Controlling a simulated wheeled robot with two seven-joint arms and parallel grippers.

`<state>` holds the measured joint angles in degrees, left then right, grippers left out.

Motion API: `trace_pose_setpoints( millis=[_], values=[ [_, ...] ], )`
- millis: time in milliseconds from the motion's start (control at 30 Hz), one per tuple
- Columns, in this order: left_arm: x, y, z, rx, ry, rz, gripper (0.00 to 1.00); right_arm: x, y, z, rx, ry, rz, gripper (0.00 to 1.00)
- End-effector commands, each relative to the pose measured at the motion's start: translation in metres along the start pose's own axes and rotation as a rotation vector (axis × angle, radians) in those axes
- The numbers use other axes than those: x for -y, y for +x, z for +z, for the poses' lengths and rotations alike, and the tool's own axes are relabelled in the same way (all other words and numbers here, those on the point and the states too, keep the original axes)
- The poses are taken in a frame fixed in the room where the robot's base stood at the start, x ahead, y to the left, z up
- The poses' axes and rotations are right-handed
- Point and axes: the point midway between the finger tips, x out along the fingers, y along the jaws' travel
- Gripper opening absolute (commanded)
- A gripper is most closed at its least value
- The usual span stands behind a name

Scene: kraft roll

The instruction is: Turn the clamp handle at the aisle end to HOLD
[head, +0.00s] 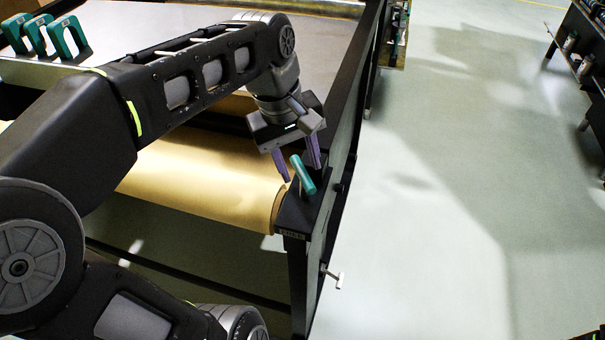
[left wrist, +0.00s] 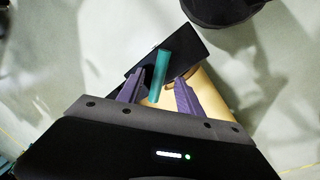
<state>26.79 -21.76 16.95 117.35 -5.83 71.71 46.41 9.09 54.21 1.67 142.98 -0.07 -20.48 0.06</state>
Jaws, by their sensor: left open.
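The clamp handle (head: 303,175) is a teal bar on the black end plate (head: 296,213) at the aisle end of the kraft roll (head: 215,182). In the left wrist view the handle (left wrist: 160,76) stands between the two open fingers (left wrist: 158,88), apart from both. The kraft roll (left wrist: 208,84) shows beyond the right finger. My right gripper is not in view.
A black frame rail (head: 347,95) runs back along the table's aisle side. A small white-tipped lever (head: 335,278) sticks out low on the frame's leg. Several teal handles (head: 55,37) stand at the upper left. The aisle floor (head: 440,200) at right is clear.

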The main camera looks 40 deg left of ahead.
Motion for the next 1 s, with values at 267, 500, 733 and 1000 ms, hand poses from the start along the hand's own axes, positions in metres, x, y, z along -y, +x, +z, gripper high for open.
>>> trace_pose_setpoints(
  millis=[267, 500, 733, 1000],
  values=[
    [0.000, 0.035, 0.000, 0.001, 0.000, -0.001, 0.43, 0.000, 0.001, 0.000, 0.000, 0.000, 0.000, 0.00],
    [0.000, 0.038, 0.000, 0.000, 0.000, 0.000, 0.43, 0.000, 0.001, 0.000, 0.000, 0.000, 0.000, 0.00],
    [0.000, 0.038, 0.000, 0.000, 0.000, 0.000, 0.30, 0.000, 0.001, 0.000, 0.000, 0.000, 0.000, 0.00],
    [0.000, 0.038, 0.000, -0.001, 0.000, 0.001, 0.08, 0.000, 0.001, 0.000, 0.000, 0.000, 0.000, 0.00]
  ],
)
